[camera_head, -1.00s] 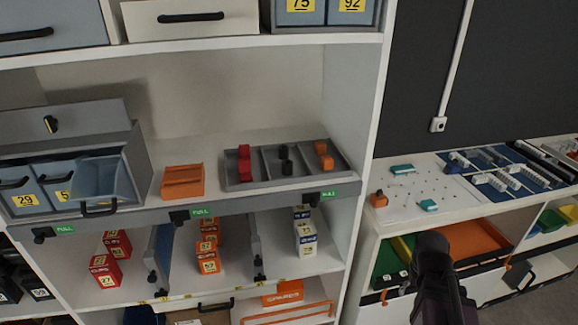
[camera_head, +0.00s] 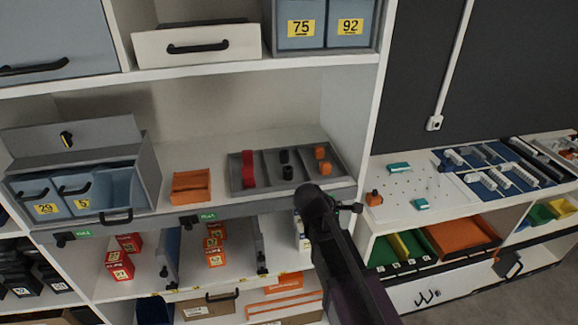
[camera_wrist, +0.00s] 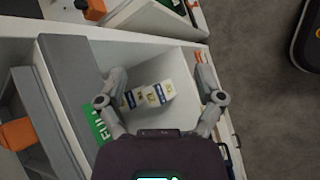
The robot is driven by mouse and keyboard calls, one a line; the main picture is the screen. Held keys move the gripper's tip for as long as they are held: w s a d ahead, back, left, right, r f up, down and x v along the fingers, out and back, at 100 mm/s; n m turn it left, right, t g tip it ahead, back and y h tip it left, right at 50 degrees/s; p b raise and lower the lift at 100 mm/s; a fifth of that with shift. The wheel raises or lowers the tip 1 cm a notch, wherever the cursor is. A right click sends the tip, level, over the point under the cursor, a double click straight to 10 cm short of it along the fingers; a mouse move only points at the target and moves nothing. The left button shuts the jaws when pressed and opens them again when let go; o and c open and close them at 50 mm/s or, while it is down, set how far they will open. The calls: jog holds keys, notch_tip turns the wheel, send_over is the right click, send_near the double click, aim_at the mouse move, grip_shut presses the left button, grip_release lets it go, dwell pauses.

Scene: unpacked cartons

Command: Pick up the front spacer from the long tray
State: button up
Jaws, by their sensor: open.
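A long grey divided tray (camera_head: 236,188) lies on the middle shelf. Red pieces (camera_head: 248,167) stand in its left compartment, black pieces (camera_head: 287,172) in the middle, and orange pieces (camera_head: 324,167) on the right. I cannot tell which are the spacers. In the wrist view an orange piece (camera_wrist: 16,133) shows at the left edge in a grey holder, probably this tray. My gripper (camera_wrist: 160,68) is open and empty, over the shelf's front edge and the lower bay, right of that piece. In the head view my arm reaches up to the tray's front right corner.
White labelled boxes (camera_wrist: 146,96) stand in the bay below, between my fingers in the wrist view. A white upright panel closes the shelf on the right.

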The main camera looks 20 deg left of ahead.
jog(key=a+r+n+t+p, duration=0.35)
jog(key=a+r+n, duration=0.4)
jog(key=a, duration=0.55)
jog(key=n+t+y+p, duration=0.1)
jog(key=n+t+p, duration=0.1)
jog(key=n+t, duration=0.3)
send_near(288, 170)
jog(key=s+r, duration=0.1)
jog(key=s+a+r+g, duration=0.1)
jog(key=shift+s+a+r+n+g, duration=0.2)
jog(key=shift+s+r+n+g, duration=0.05)
jog(key=shift+r+n, duration=0.1)
jog(key=shift+w+f, duration=0.15)
jog(key=b+x, duration=0.3)
jog(key=x, duration=0.4)
jog(key=shift+w+d+f, duration=0.2)
jog(key=shift+w+d, duration=0.1)
jog(key=shift+w, duration=0.25)
